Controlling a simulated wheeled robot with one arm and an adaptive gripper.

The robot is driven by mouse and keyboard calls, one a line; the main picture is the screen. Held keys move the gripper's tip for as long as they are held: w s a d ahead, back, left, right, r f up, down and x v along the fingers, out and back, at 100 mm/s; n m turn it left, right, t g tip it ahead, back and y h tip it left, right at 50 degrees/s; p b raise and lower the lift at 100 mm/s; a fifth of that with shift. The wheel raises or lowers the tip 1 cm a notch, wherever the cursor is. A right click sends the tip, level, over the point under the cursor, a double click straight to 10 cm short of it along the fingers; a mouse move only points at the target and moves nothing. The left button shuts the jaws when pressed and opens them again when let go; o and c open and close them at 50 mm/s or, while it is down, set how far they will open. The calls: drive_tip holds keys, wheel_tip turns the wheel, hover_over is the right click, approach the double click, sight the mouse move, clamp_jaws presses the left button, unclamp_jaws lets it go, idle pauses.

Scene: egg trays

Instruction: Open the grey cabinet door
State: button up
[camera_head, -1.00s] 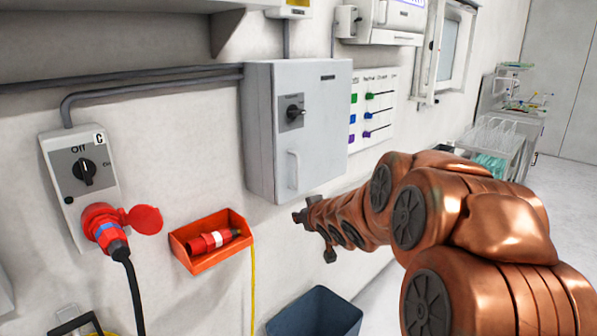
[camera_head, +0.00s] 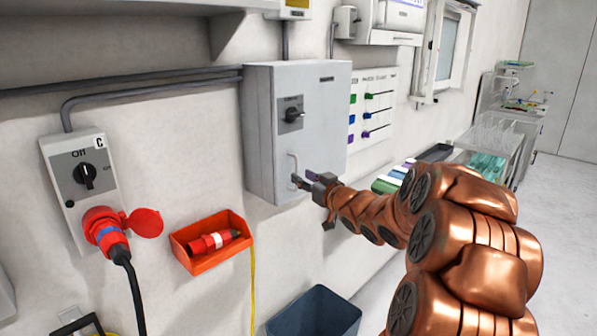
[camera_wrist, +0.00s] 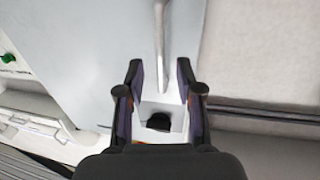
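The grey cabinet (camera_head: 322,140) is mounted on the wall, and its door looks shut. A rotary switch (camera_head: 292,114) sits on the door's upper left. The pale vertical bar handle (camera_head: 292,162) is below the switch, partly overlapped by my gripper (camera_head: 303,181) at its lower end. In the wrist view the handle (camera_wrist: 161,45) comes down from the top, and its end shows between the two spread fingertips of my gripper (camera_wrist: 160,72). The fingers stand apart on either side of it with visible gaps. Whether they reach around the bar in depth, I cannot tell.
Left of the cabinet are a red holder (camera_head: 210,243) with a plug and a switch box (camera_head: 82,180) with a red connector. A dark bin (camera_head: 314,314) stands below. A label panel (camera_head: 372,108) is on the wall to the right.

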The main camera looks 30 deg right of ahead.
sight(297, 187)
drive_tip(key=shift+w+a+p, duration=0.1)
drive_tip(key=shift+w+p, duration=0.3)
drive_tip(key=shift+w, duration=1.65)
drive_tip(key=shift+c, duration=0.3)
clamp_jaws()
drive_tip(key=shift+r, duration=0.1)
